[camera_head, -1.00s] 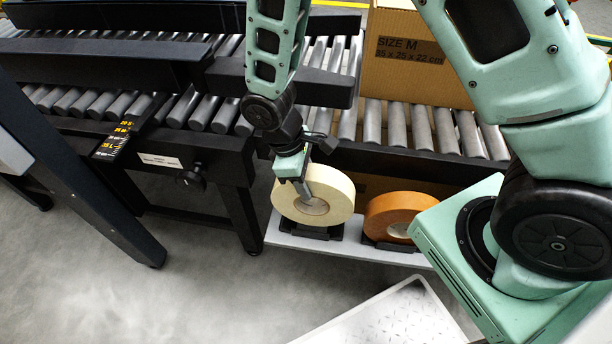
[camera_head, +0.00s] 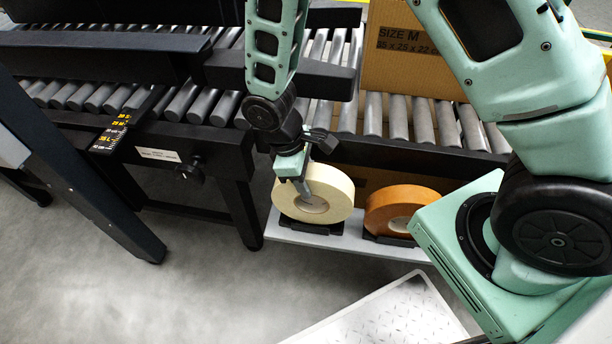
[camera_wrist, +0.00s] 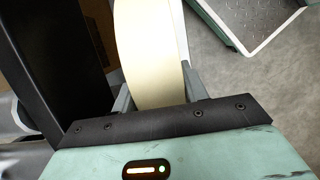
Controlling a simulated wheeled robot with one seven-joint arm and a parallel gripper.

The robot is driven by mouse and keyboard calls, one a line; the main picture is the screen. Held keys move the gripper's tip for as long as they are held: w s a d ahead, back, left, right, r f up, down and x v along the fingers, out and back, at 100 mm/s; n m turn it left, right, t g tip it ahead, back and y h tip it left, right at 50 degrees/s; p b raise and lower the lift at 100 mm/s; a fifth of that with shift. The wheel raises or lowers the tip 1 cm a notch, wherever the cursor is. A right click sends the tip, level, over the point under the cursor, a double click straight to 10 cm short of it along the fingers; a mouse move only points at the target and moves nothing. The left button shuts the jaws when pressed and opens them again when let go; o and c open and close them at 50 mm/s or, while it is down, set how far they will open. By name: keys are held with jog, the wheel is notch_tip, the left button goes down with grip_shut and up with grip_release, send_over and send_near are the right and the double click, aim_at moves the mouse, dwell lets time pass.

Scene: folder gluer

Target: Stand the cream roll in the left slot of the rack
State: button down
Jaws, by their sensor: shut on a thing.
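The cream roll (camera_head: 325,190) stands on edge in the left black holder (camera_head: 310,227) of the rack (camera_head: 350,241). Its core faces the camera. My gripper (camera_head: 303,190) is shut on the cream roll near its core, coming from above and left. In the wrist view the cream roll (camera_wrist: 150,55) lies between the two grey fingers, with its pale outer band towards the camera. The head view cannot show whether the roll bears fully on the holder floor.
An orange roll (camera_head: 398,208) stands in the right holder. A roller conveyor (camera_head: 410,120) with a cardboard box (camera_head: 405,60) runs behind. A black machine leg (camera_head: 240,205) is close on the left. A tread-plate platform (camera_head: 390,315) lies in front.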

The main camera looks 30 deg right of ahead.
jog(key=shift+f, duration=0.2)
jog(key=shift+f+b, duration=0.8)
jog(key=shift+f, duration=0.35)
jog(key=c, duration=0.7)
grip_release()
jog(key=shift+r, duration=0.1)
jog(key=p+v, duration=0.5)
jog(key=v, duration=1.2)
jog(key=shift+r, duration=0.15)
